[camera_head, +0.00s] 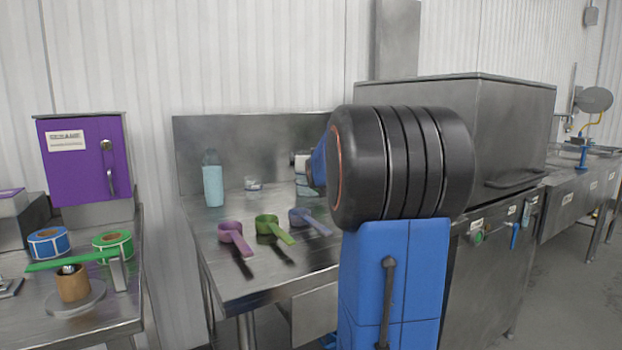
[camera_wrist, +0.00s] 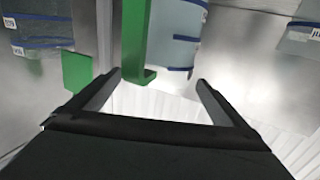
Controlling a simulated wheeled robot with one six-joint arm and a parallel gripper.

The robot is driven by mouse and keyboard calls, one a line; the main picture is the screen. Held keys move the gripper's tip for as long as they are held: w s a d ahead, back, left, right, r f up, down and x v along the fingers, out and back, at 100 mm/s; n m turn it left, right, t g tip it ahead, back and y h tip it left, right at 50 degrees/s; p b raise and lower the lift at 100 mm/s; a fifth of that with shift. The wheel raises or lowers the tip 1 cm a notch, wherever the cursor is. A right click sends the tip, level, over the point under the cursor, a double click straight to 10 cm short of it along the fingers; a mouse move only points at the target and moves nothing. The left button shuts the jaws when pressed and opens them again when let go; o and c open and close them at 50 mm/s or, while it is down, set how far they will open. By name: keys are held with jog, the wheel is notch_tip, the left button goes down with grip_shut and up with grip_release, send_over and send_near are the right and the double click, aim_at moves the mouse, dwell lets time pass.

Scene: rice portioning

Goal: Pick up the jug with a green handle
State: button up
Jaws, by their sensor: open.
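In the wrist view, a green handle (camera_wrist: 135,35) hangs at top centre, beside a pale translucent jug (camera_wrist: 178,45) with blue bands. My gripper (camera_wrist: 158,77) is open, one finger on each side of the picture's middle. The lower end of the green handle shows near the gap between the fingertips, and nothing is gripped. I cannot tell how far beyond the tips the handle lies. In the camera_head view, my arm covers the gripper and I see no jug with a green handle.
In the wrist view, a second green piece (camera_wrist: 78,72) sits at left near a blue-banded container (camera_wrist: 40,25); another labelled container (camera_wrist: 300,38) is at upper right. In the head view, purple (camera_head: 235,236), green (camera_head: 272,228) and blue scoops (camera_head: 308,220) and a light-blue bottle (camera_head: 212,184) rest on the steel table (camera_head: 225,283).

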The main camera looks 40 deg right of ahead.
jog(key=x, duration=0.3)
jog(key=shift+w+f, duration=0.1)
jog(key=shift+w, duration=0.15)
jog(key=c, duration=2)
jog(key=shift+c, duration=0.9)
jog(key=shift+r, duration=0.3)
